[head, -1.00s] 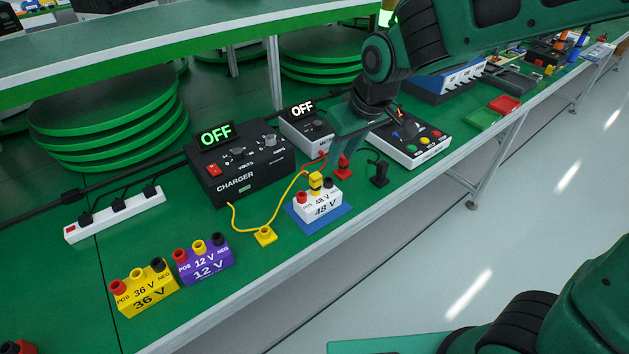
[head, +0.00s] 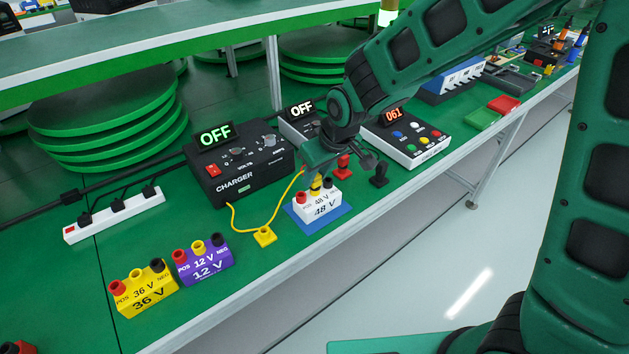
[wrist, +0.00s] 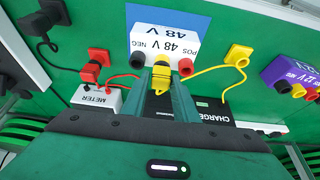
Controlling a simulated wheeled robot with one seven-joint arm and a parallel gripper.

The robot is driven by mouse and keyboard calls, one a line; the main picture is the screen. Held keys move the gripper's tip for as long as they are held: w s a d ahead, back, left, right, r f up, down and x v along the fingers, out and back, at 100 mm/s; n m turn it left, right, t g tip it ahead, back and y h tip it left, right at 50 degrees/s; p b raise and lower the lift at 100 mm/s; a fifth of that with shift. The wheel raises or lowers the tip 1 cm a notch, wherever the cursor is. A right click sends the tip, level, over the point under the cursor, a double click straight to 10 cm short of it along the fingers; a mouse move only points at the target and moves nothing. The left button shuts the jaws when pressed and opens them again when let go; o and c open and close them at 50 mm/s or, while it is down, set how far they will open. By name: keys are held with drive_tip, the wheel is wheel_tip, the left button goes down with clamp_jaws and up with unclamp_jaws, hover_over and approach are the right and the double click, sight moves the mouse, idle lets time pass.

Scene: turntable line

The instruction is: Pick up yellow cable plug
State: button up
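The yellow cable plug (head: 265,236) lies on the green bench, left of the white 48 V battery (head: 316,202). Its yellow cable runs back toward the black charger. In the wrist view the yellow plug (wrist: 238,56) is at upper right, apart from my fingers. In the wrist view my gripper (wrist: 161,88) points at the battery's yellow post (wrist: 161,70). Whether a finger touches the post cannot be told.
The charger (head: 238,170) stands behind the plug. A red plug (head: 342,166) and a black plug (head: 379,176) are close to my gripper. The purple 12 V battery (head: 205,262) and yellow 36 V battery (head: 145,292) are to the left. The bench's front edge is nearby.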

drive_tip(key=shift+x, duration=0.75)
drive_tip(key=c, duration=0.6)
drive_tip(key=shift+r, duration=0.15)
drive_tip(key=shift+r, duration=0.25)
drive_tip(key=r, duration=0.3)
drive_tip(key=shift+s+a+r, duration=0.15)
drive_tip(key=shift+a+r, duration=0.1)
drive_tip(key=shift+r, duration=0.15)
drive_tip(key=s+a+r, duration=0.6)
drive_tip(key=a, duration=0.3)
drive_tip(key=shift+s+r, duration=0.2)
drive_tip(key=shift+r, duration=0.05)
